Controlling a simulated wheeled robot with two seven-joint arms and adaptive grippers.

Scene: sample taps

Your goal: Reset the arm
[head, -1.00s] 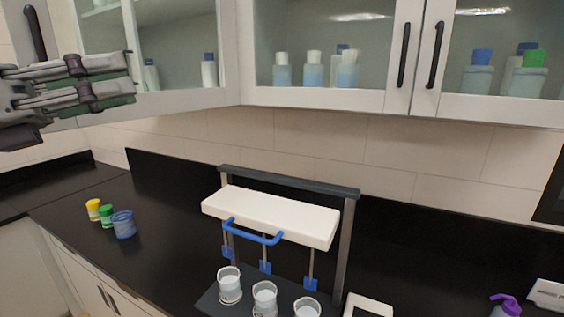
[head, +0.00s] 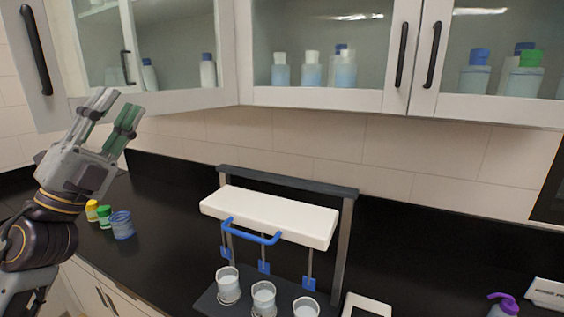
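My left gripper (head: 117,105) is at the left of the head view, with its arm coming up from the lower left corner. Its two grey and green fingers point up and slightly right. They are apart with a gap between them, and nothing shows in the gap. In the picture the gripper is in front of the backsplash, below the open cabinet door (head: 38,75) and above the small jars. My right gripper is not in view.
A white-topped stand (head: 270,215) with a blue handle (head: 250,236) is on the black counter, with cups (head: 228,286) below. Yellow (head: 91,211), green (head: 104,215) and blue (head: 122,226) jars stand left. A purple-topped bottle (head: 503,305) is right. Cabinets hang above.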

